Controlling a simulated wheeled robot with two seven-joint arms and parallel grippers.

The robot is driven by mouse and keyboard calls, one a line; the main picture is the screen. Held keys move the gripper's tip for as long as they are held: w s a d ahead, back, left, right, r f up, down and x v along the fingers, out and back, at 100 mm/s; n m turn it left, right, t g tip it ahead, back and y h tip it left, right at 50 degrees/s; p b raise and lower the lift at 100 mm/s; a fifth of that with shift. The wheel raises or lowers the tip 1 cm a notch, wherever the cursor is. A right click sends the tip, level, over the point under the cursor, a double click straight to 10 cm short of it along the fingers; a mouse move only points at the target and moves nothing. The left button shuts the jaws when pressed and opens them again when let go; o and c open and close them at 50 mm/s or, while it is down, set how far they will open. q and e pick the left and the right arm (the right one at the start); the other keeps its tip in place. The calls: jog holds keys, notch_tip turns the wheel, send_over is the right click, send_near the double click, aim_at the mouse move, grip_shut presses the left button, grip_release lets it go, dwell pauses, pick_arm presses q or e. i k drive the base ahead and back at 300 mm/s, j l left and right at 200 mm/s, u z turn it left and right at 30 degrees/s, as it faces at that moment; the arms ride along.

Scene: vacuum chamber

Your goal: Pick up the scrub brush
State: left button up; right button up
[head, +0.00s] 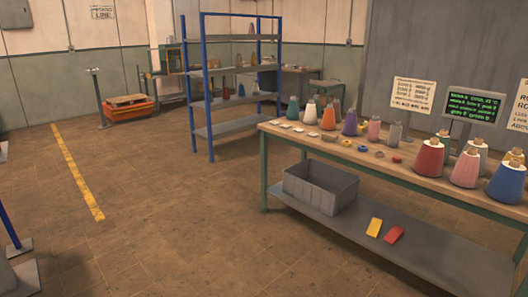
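I cannot make out a scrub brush for certain. A yellow item (374,227) and a red item (394,235) lie side by side on the lower shelf of the workbench (430,255), but they are too small to identify. A small brown item (329,138) on the bench top is also too small to tell. Neither of my grippers is in view.
The workbench top (425,174) on the right carries several stoppered coloured flasks and small parts. A grey open bin (307,196) sits on its lower shelf. Blue-post shelving (242,122) and an orange cart (130,110) stand further back. The floor (170,215) at centre-left is clear.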

aim_at(328, 137)
jog(key=i, duration=1.85)
jog(key=i+j+z, duration=0.1)
jog(key=i+z, duration=0.2)
jog(key=i, duration=0.25)
jog(key=i+j+z, duration=0.3)
jog(key=i, duration=0.25)
jog(key=i+j+z, duration=0.25)
jog(key=i, duration=0.3)
jog(key=i+j+z, duration=0.3)
jog(key=i+j, duration=0.15)
